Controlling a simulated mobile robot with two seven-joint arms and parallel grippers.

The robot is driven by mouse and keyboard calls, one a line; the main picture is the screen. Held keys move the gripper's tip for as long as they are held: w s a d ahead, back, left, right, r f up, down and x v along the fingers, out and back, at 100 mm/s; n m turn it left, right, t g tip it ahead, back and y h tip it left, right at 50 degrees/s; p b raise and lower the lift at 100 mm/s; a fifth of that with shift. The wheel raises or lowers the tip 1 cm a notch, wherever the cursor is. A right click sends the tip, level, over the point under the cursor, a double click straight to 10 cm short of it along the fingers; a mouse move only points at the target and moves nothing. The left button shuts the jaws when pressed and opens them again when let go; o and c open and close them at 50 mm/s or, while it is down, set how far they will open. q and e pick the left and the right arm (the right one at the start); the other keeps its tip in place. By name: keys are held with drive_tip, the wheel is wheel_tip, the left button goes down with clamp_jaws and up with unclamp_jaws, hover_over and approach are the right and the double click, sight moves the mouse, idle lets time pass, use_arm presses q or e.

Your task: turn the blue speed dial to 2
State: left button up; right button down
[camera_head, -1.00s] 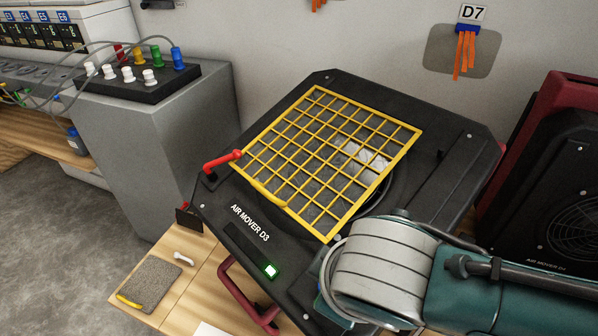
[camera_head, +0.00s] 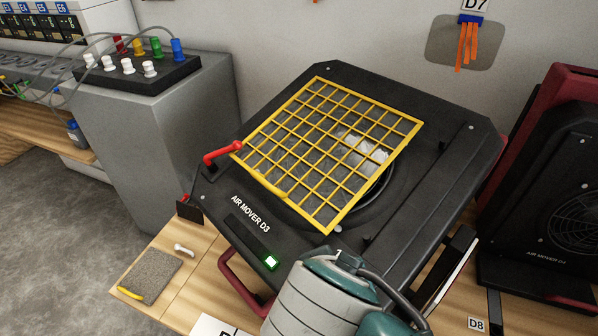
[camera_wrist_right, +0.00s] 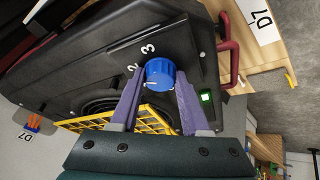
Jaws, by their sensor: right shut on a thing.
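The blue speed dial (camera_wrist_right: 160,73) shows in the right wrist view on the black panel of the air mover (camera_wrist_right: 85,42). It has a short white mark on its side. The numbers 2 and 3 are printed beside it. My right gripper (camera_wrist_right: 158,78) has one purple finger on each side of the dial and is shut on it. In the head view my right arm covers the dial, at the front right of the air mover (camera_head: 225,200). My left gripper is in neither view.
A yellow grille (camera_head: 322,150) and a red lever (camera_head: 222,153) are on top of the air mover. A green-lit button (camera_head: 271,262) is on its front. A second air mover (camera_head: 550,200) stands to the right. A grey pad (camera_head: 150,277) lies at front left.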

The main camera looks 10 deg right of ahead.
idle(0.5)
drive_tip(key=shift+c, duration=1.9)
unclamp_jaws()
drive_tip(key=p+v, duration=0.3)
drive_tip(key=v, duration=0.7)
drive_tip(key=shift+s+p, duration=0.1)
drive_tip(key=shift+p, duration=0.2)
